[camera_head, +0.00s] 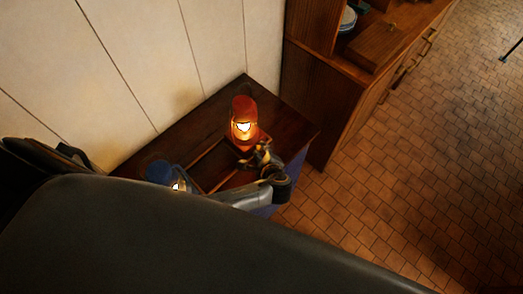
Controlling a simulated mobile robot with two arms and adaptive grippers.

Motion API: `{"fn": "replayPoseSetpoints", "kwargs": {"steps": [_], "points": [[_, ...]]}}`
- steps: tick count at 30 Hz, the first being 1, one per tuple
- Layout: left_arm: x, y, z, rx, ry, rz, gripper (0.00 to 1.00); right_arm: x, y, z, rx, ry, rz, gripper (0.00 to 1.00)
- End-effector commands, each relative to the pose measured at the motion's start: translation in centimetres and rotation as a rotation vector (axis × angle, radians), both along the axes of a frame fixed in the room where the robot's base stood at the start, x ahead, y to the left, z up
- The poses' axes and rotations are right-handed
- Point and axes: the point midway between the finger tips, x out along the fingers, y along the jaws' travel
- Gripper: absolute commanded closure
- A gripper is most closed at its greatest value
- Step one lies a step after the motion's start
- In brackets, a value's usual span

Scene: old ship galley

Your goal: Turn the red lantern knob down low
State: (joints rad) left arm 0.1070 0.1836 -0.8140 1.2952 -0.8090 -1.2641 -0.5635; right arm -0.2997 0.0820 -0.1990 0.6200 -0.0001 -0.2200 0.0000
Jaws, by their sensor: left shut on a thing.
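The red lantern (243,117) stands upright and lit on a dark wooden table (245,88). My left gripper (256,152) is at the lantern's lower right front side, with its fingers close against the base. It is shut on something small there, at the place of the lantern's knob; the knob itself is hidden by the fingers. A blue lantern (161,172), also glowing, stands to the left on the same table, partly hidden by my arm. My right gripper is not in view.
A wooden cabinet (330,95) with dishes (347,19) on a shelf stands right of the table. A panelled pale wall (150,60) is behind. The tiled floor (430,140) at right is mostly clear. My dark arm covers the lower left.

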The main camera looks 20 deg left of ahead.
Motion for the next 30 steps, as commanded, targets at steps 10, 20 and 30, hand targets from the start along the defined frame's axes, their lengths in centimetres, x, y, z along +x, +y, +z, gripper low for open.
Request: {"fn": "replayPoseSetpoints", "kwargs": {"steps": [10, 20, 30], "points": [[-0.1, 0.0, -0.1, 0.0, 0.002, 0.001, 0.58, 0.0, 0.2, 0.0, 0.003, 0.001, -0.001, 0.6], [-0.1, 0.0, 0.0, 0.0, 0.001, 0.0, 0.52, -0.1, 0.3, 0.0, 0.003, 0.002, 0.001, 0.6], [-3.2, -2.7, 2.7, -0.005, 0.002, -0.002, 0.52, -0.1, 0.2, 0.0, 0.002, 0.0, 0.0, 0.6]]}}
